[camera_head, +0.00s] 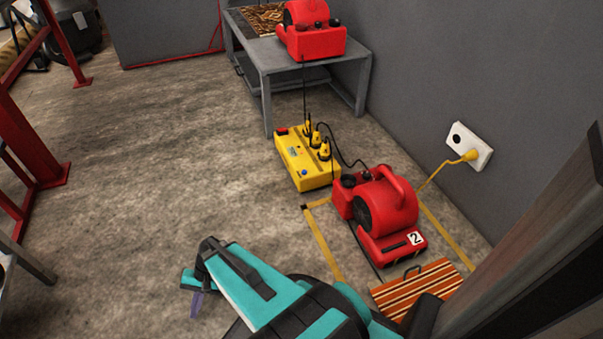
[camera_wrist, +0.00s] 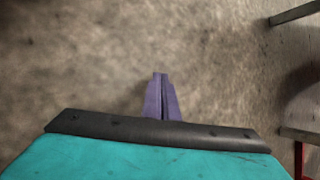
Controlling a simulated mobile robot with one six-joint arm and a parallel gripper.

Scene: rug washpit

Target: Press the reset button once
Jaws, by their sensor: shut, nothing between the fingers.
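A yellow power box (camera_head: 308,178) lies on the floor in front of the grey table. I cannot read any label, so which part is the reset button is not clear. My gripper (camera_head: 197,304) is over bare floor, to the left of and nearer than the box. In the wrist view its purple fingers (camera_wrist: 161,95) are shut together and empty, with only floor beyond them.
A red blower (camera_head: 385,208) marked 2 stands right of the box inside yellow floor tape, with cables between. Another red blower (camera_head: 312,40) is on the grey table (camera_head: 260,47). A wall socket (camera_head: 469,146) is at right.

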